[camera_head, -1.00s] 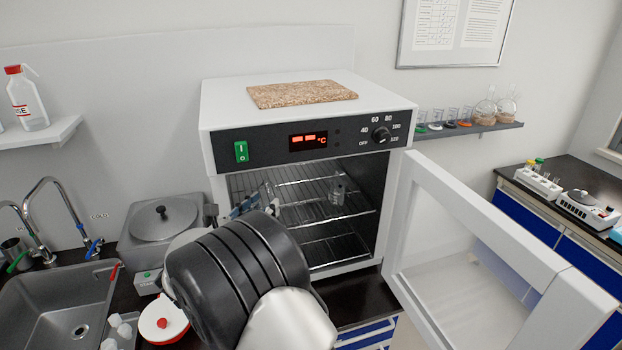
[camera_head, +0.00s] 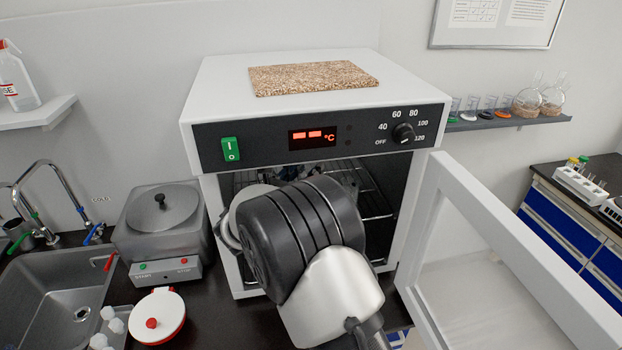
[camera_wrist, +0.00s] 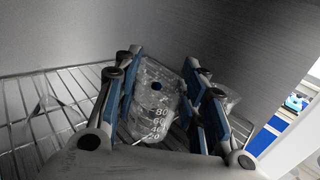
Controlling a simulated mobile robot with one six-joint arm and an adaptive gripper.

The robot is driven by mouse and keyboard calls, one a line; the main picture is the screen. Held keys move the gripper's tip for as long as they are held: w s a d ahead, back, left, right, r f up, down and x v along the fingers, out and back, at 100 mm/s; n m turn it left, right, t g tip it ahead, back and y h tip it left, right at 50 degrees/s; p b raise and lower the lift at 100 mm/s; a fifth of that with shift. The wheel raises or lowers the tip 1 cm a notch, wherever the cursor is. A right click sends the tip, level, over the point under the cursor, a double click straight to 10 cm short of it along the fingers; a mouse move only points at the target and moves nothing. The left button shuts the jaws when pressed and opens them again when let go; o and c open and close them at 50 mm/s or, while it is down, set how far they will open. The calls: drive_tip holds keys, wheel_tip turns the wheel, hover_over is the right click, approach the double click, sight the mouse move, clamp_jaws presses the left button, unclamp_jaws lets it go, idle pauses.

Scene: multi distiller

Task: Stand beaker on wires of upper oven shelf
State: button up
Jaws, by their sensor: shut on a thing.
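The clear glass beaker (camera_wrist: 155,105), with graduation marks up to 80, is between the blue-padded fingers of my gripper (camera_wrist: 160,72), which is shut on it. The oven (camera_head: 320,85) stands with its door (camera_head: 510,260) open to the right. My gripper is inside the chamber at the upper shelf (camera_head: 378,205); my wrist hides most of it and the beaker in the head view. In the wrist view the shelf wires (camera_wrist: 35,115) run left of the fingers. I cannot tell whether the beaker's base touches the wires.
Another glass piece (camera_wrist: 228,97) is close to the right finger in the wrist view. The oven's side walls are near. A cork mat (camera_head: 313,78) lies on the oven top.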

wheel_tip(320, 180, down, 3)
drive_tip(key=shift+w+d+f+b, duration=0.1)
drive_tip(key=shift+b, duration=0.3)
drive_tip(key=shift+s+a, duration=0.3)
drive_tip(key=shift+s, duration=0.1)
drive_tip(key=shift+w+d, duration=0.2)
drive_tip(key=shift+f, duration=0.1)
drive_tip(key=o, duration=1.1)
drive_tip(key=shift+o, duration=0.2)
